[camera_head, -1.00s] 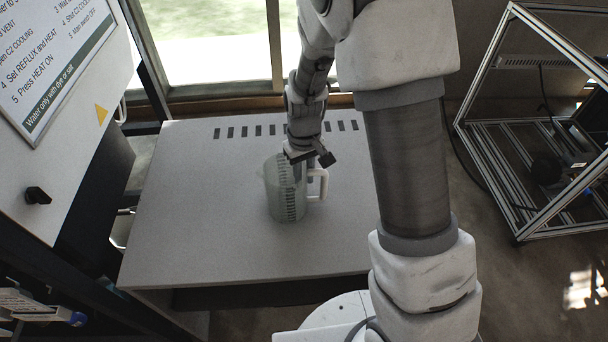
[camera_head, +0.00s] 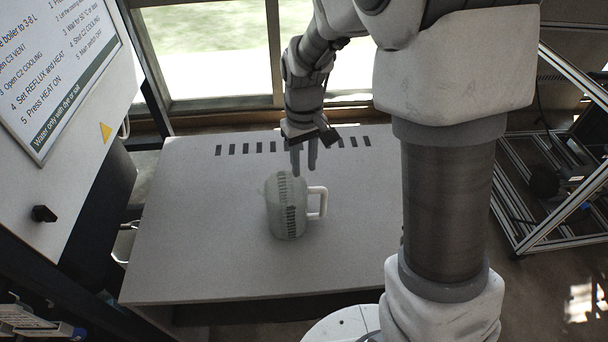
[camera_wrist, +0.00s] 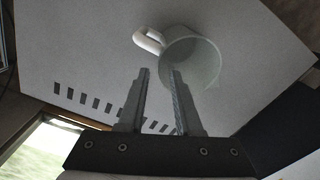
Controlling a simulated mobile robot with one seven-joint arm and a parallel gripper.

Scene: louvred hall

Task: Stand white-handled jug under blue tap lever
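The jug (camera_head: 284,212) is clear, greenish and has a graduated scale. It stands upright on the grey table, with its white handle (camera_head: 323,203) pointing right in the head view. In the wrist view the jug (camera_wrist: 203,62) is seen from above, its handle (camera_wrist: 148,41) towards upper left. My gripper (camera_head: 304,163) is open and empty, above and behind the jug, apart from it.
The grey table (camera_head: 190,240) is otherwise clear, with a row of dark slots along its back. A white panel with an instruction sign (camera_head: 62,75) stands at left. A metal frame rack (camera_head: 560,215) stands at right. A window is behind.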

